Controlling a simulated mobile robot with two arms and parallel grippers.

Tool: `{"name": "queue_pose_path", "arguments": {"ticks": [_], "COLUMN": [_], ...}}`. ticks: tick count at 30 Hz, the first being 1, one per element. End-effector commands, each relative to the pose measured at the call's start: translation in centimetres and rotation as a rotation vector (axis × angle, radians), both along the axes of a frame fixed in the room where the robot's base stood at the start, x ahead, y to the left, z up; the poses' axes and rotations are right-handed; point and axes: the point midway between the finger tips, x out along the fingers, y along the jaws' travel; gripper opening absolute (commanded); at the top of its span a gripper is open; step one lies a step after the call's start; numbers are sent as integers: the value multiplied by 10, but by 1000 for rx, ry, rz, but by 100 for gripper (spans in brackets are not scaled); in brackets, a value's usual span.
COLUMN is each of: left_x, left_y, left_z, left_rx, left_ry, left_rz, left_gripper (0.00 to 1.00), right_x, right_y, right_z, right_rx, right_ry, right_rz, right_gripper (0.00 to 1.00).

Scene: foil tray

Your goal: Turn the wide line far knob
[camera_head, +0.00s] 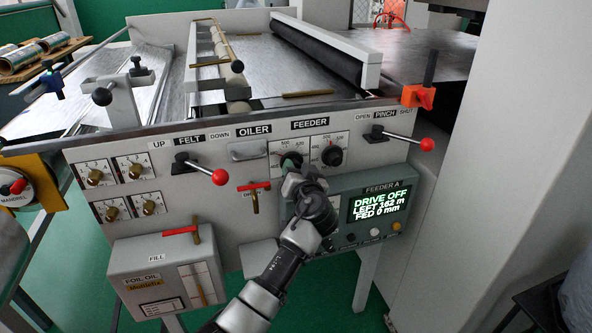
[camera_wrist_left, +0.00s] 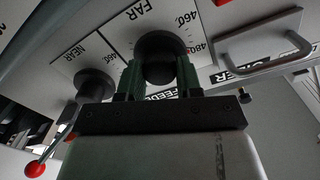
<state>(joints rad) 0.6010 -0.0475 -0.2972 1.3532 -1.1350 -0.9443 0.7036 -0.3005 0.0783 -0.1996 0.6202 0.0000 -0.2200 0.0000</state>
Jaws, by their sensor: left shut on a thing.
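The far knob (camera_wrist_left: 160,48) is a black round knob on a white dial plate marked FAR, with numbers such as 460 and 480 around it. In the left wrist view my left gripper (camera_wrist_left: 159,80) has one dark green finger on each side of it and is shut on it. In the head view the far knob (camera_head: 291,158) is the left of two dials under the FEEDER label, and my left gripper (camera_head: 291,172) reaches up to it from below, hiding its lower part. My right gripper is not in view.
The near knob (camera_head: 332,155) is close on the right. A grey handle (camera_head: 249,150) is close on the left. Red-ball levers stick out at the felt (camera_head: 220,177) and pinch (camera_head: 427,144) controls. A display (camera_head: 380,205) reads DRIVE OFF, LEFT 162 m, FED 0 mm.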

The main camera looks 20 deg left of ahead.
Motion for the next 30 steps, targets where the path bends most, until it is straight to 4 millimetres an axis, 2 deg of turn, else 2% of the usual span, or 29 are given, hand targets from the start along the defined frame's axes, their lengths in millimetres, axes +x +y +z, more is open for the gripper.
{"name": "queue_pose_path", "arguments": {"ticks": [21,30], "left_x": [1,1], "left_y": [-1,-2], "left_z": [1,0], "left_rx": [560,730], "left_ry": [379,494], "left_rz": [-2,-2], "left_gripper": [11,11], "right_x": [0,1], "right_y": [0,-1], "right_z": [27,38], "right_rx": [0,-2], "right_ry": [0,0], "right_rz": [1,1], "right_gripper": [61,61]}}
